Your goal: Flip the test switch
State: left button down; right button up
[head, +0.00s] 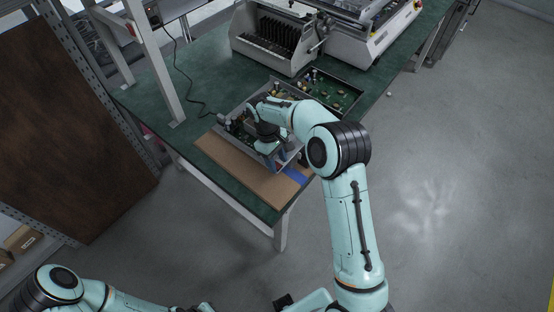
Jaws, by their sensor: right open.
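An open grey metal box (218,124) with circuit boards and parts inside sits on the green workbench. The test switch cannot be made out; it is too small or hidden by my arm. My right gripper (277,166) points down at the box's near right part, its wrist covering much of the box. It is open, with nothing seen between its fingers. Whether it touches the box cannot be told. My left arm lies low along the bottom left edge, and its gripper is not in view.
A tray of green circuit boards (335,92) adjoins the box. A grey machine (268,42) stands behind. A grey post (160,75) and black cable (180,80) are left.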

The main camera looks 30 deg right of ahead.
pick_arm(q)
jog(key=w+r+p, duration=0.2)
jog(key=w+r, duration=0.1)
jog(key=shift+w+r+p, duration=0.2)
jog(key=shift+r+p, duration=0.1)
pick_arm(e)
jog(key=v, duration=1.3)
jog(key=shift+r, duration=0.2)
